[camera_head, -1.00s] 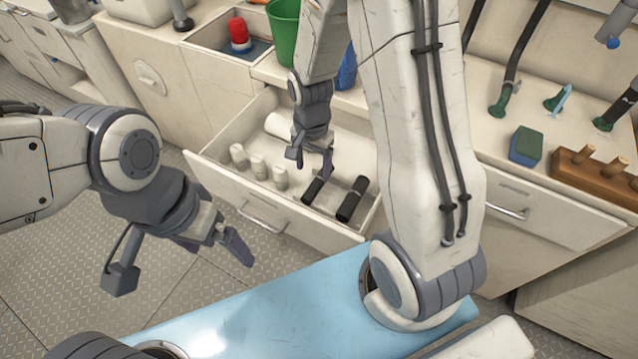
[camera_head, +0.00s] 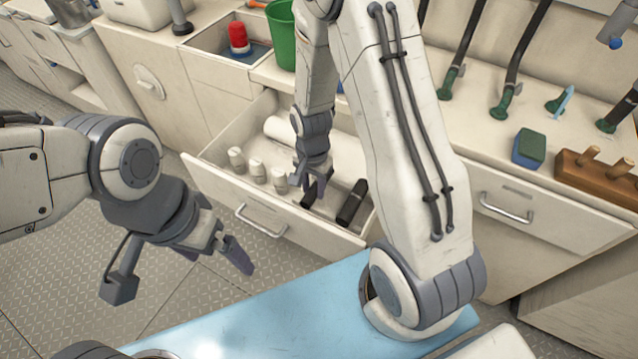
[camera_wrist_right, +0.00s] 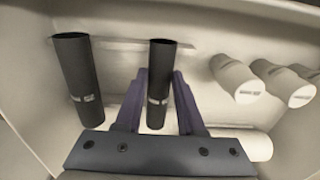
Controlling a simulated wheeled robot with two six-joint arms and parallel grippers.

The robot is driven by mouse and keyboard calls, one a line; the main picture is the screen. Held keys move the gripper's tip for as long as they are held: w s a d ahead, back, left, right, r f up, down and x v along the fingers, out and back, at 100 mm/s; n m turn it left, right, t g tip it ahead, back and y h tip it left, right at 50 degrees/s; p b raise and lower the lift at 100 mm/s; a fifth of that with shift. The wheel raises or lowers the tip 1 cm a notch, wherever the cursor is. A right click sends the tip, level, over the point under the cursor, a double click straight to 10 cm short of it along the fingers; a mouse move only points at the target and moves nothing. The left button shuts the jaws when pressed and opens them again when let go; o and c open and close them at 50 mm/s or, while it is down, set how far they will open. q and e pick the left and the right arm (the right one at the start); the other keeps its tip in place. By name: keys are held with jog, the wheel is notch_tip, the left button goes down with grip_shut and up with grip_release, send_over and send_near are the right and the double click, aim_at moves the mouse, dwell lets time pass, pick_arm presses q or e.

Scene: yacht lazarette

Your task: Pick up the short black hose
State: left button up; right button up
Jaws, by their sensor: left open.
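Two black hoses lie in the open drawer. The narrower one (camera_head: 309,194), which looks slightly shorter, is partly hidden by my right gripper (camera_head: 310,180) in the head view. In the right wrist view this hose (camera_wrist_right: 158,85) lies between the two spread fingers of my right gripper (camera_wrist_right: 160,78), with a gap visible on each side. The thicker black hose (camera_head: 352,203) lies to its right in the head view and outside the fingers in the wrist view (camera_wrist_right: 76,75). My left gripper (camera_head: 218,250) is open and empty, in front of the drawer at left.
The drawer (camera_head: 285,220) also holds several white bottles (camera_head: 257,168) and a white roll (camera_head: 282,130). Its walls surround my right gripper. A sponge (camera_head: 528,147) and a wooden peg rack (camera_head: 597,175) stand on the counter at right. A light blue surface (camera_head: 290,305) is in front.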

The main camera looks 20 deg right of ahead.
grip_shut()
jog(key=shift+r, duration=0.2)
jog(key=shift+r, duration=0.3)
jog(key=r, duration=0.1)
jog(key=r+p, duration=0.1)
jog(key=r, duration=0.2)
jog(key=shift+s+d, duration=0.15)
jog(key=shift+d, duration=0.1)
jog(key=s+d+r+p, duration=0.2)
jog(key=s+d+r, duration=0.4)
jog(key=s+d, duration=0.2)
notch_tip(320, 180, up, 5)
jog(key=n+p, duration=1)
jog(key=p, duration=0.4)
send_over(316, 190)
jog(key=shift+w+d+r, duration=0.2)
jog(key=shift+w+d, duration=0.05)
jog(key=shift+w, duration=0.2)
